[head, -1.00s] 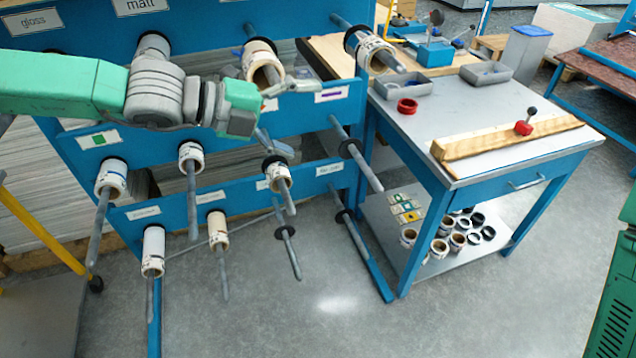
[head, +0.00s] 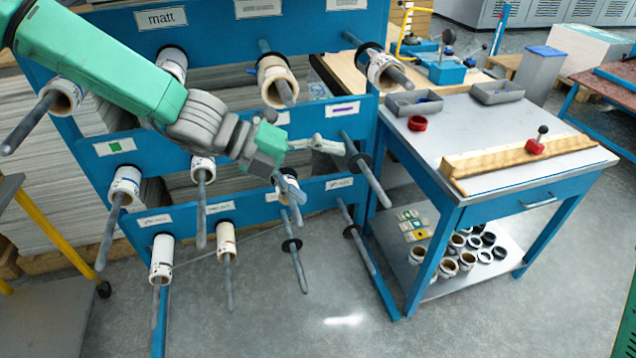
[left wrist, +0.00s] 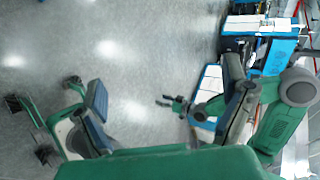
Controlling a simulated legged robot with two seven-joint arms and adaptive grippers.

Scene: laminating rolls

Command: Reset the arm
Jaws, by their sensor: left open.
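My left arm (head: 100,65) comes in from the upper left of the head view, green with a grey wrist. My left gripper (head: 322,172) is open and empty, one finger pointing right and the other downward. My right gripper is not in the head view.
The rack's pegs stick out, several with rolls, such as a white roll (head: 160,260). Right of it stands a blue table (head: 500,140) with a wooden bar (head: 515,155), a red ring (head: 417,123) and grey trays. A yellow-framed cart (head: 45,230) is at left. Front floor is clear.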

